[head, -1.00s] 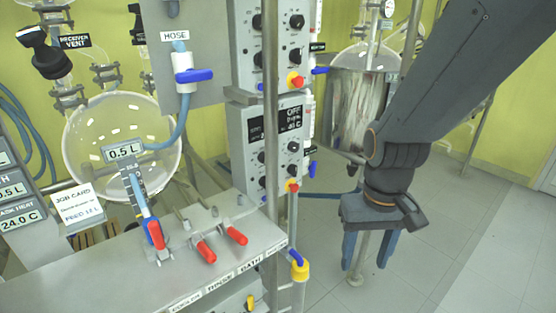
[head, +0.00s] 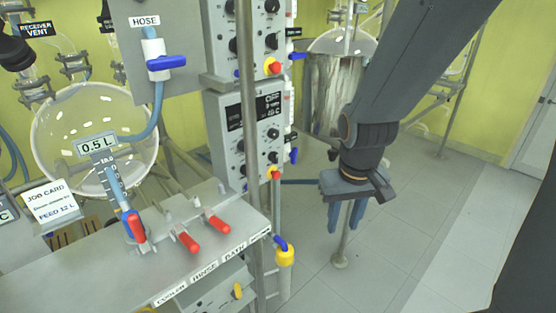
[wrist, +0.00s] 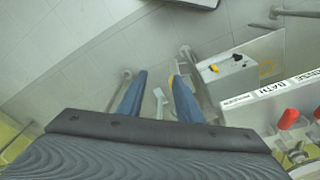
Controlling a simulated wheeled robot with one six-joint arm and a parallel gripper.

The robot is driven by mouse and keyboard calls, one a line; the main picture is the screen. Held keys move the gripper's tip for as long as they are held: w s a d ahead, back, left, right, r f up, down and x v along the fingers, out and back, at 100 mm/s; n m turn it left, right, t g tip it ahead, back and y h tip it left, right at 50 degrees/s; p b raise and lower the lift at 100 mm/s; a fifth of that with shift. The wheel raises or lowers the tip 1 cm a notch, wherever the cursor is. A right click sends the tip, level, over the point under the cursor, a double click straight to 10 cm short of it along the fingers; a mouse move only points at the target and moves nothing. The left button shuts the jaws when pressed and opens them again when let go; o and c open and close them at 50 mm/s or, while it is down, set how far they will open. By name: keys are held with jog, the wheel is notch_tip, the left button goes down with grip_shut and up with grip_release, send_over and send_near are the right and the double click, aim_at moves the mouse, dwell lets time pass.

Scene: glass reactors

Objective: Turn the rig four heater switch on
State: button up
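My gripper (head: 346,218) hangs pointing down over the floor, right of the control boxes. Its two blue fingers are apart with nothing between them; they also show apart in the wrist view (wrist: 160,82). An upper control box (head: 243,40) and a lower control box (head: 243,130) carry black knobs and red-and-yellow buttons. A grey box under the bench (head: 212,297) has a yellow knob; in the wrist view a pale box (wrist: 240,68) shows black knobs and a yellow part. I cannot read a rig four label or tell which control is its heater switch.
The metal bench (head: 200,255) with red-handled valves (head: 188,241) fills the lower left. A round glass vessel (head: 60,140) stands behind it. A vertical post (head: 247,150) crosses before the control boxes. A metal-jacketed reactor (head: 335,90) stands behind my arm. Floor at right is clear.

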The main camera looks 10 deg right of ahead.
jog(key=w+d+f+n+t+b, duration=0.1)
jog(key=w+f+t, duration=0.1)
jog(key=w, duration=0.7)
jog(key=w+d+f+t, duration=0.1)
jog(key=w+f+t, duration=0.15)
jog(key=w, duration=0.65)
jog(key=n+t+y+b, duration=0.3)
jog(key=n+t+y, duration=0.3)
jog(key=t+y, duration=0.4)
send_near(277, 156)
jog(key=g, duration=0.1)
jog(key=shift+y, duration=0.4)
jog(key=shift+d+p+x, duration=0.15)
jog(key=shift+x, duration=1.9)
jog(key=shift+d+p+x, duration=0.15)
jog(key=shift+x, duration=1.85)
jog(key=shift+w+r, duration=0.2)
grip_shut()
